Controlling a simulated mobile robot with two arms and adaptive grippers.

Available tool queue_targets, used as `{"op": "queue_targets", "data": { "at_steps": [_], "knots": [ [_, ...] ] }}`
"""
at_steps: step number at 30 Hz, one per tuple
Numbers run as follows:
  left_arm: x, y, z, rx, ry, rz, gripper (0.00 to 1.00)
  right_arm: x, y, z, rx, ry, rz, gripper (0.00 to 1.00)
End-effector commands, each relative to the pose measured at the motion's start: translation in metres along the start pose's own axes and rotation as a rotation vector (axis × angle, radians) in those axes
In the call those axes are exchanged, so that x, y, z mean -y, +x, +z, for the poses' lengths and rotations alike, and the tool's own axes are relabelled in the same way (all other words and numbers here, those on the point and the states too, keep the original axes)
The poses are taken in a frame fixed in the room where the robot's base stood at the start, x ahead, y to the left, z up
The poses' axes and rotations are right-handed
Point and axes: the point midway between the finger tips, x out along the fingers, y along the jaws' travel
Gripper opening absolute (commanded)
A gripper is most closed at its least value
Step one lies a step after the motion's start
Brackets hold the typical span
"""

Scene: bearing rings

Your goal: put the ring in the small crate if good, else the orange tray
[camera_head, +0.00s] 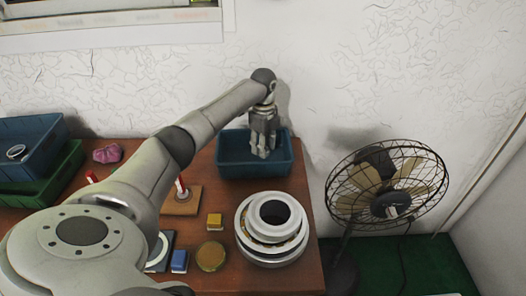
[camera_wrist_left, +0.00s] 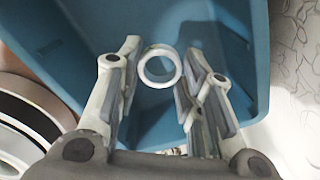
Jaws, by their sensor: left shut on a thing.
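My left gripper (camera_head: 263,153) points down into the blue crate (camera_head: 228,170) at the back right of the table. In the left wrist view, the gripper (camera_wrist_left: 160,75) is shut on a pale ring (camera_wrist_left: 148,77), held between its fingertips with the blue crate (camera_wrist_left: 245,60) beneath and around it. The ring cannot be made out in the head view. Whether it touches the crate floor I cannot tell. No orange tray shows. My right gripper is not in view.
Another blue crate (camera_head: 40,138) with a ring inside sits by a green crate (camera_head: 68,170) at the left. A white round stack (camera_head: 272,255), yellow block (camera_head: 214,221), blue block (camera_head: 179,261) and wooden stand (camera_head: 190,207) are on the table. A fan (camera_head: 390,190) stands right.

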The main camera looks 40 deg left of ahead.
Motion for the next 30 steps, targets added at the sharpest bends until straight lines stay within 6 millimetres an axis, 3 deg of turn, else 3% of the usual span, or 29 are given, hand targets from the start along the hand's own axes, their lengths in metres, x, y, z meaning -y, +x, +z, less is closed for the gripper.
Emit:
{"op": "queue_targets", "data": {
  "at_steps": [4,16,17,21,30],
  "knots": [
    [-0.002,0.024,0.000,0.001,-0.001,0.005,0.02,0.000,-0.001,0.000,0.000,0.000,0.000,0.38],
    [-0.002,0.031,0.000,0.001,0.000,0.004,0.02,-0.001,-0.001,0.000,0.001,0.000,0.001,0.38],
    [-0.002,0.030,0.000,0.001,0.000,0.004,0.37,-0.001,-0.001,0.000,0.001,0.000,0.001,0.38],
    [-0.002,0.030,0.000,0.001,0.000,0.004,0.55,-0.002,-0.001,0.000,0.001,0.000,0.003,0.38],
    [-0.002,0.030,0.000,0.001,0.000,0.004,0.57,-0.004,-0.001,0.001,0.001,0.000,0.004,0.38]
  ]
}}
